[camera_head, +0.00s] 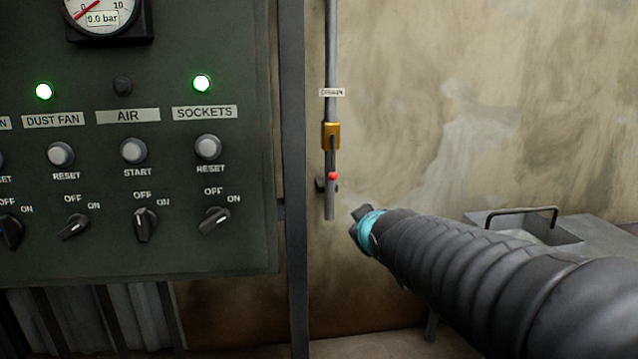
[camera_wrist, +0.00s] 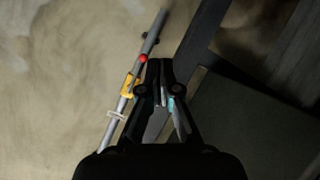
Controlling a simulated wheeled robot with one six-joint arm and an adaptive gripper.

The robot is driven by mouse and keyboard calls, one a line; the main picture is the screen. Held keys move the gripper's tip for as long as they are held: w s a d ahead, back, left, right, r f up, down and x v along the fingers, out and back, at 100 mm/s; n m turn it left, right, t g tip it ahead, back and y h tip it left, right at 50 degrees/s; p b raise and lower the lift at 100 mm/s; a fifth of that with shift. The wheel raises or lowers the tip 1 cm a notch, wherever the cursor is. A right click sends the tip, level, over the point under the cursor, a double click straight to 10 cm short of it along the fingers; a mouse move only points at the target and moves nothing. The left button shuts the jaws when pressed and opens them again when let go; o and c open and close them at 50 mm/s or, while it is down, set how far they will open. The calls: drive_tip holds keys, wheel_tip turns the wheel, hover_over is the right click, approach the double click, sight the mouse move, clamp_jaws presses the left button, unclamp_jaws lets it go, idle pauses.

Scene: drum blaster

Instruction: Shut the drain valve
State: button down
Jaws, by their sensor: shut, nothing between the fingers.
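The drain valve (camera_head: 331,135) is a brass body on a thin grey vertical pipe, under a small label reading DRAIN (camera_head: 332,92). Its dark lever hangs down along the pipe and ends in a red knob (camera_head: 333,176). In the wrist view the brass valve (camera_wrist: 130,86) and red knob (camera_wrist: 143,59) lie just left of the fingers. My gripper (camera_head: 357,222) is shut and empty, to the right of and below the red knob in the head view. In the wrist view my gripper (camera_wrist: 160,68) appears beside the knob; I cannot tell whether they touch.
A dark control panel (camera_head: 180,255) with gauge, lamps, buttons and switches fills the left. A dark vertical post (camera_head: 294,180) stands between it and the pipe. A grey box with a handle (camera_head: 520,212) is at right. The wall right of the pipe is bare.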

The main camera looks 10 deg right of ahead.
sight(333, 157)
drive_tip(key=w+a+r+n+t+y+b, duration=0.1)
drive_tip(key=w+n+t+y, duration=0.1)
drive_tip(key=w, duration=0.7)
drive_tip(key=w+a+r+n+t+y+b, duration=0.1)
drive_tip(key=w+a+r+n+t+y, duration=0.1)
drive_tip(key=w+n+t, duration=0.2)
drive_tip(key=w+n, duration=0.2)
drive_tip(key=w, duration=0.2)
drive_tip(key=shift+w+a+b, duration=0.3)
drive_tip(key=shift+w+b, duration=0.1)
drive_tip(key=shift+w+r, duration=0.1)
drive_tip(key=shift+w+d+f+p, duration=0.15)
drive_tip(key=shift+w+d+p, duration=0.1)
drive_tip(key=shift+w, duration=1.25)
drive_tip(key=shift+w+d+f+p, duration=0.1)
drive_tip(key=shift+w+d+f, duration=0.1)
drive_tip(key=shift+w, duration=1.35)
drive_tip(key=shift+w+d+f+p, duration=0.15)
drive_tip(key=shift+w+d+p, duration=0.1)
drive_tip(key=shift+w, duration=1.25)
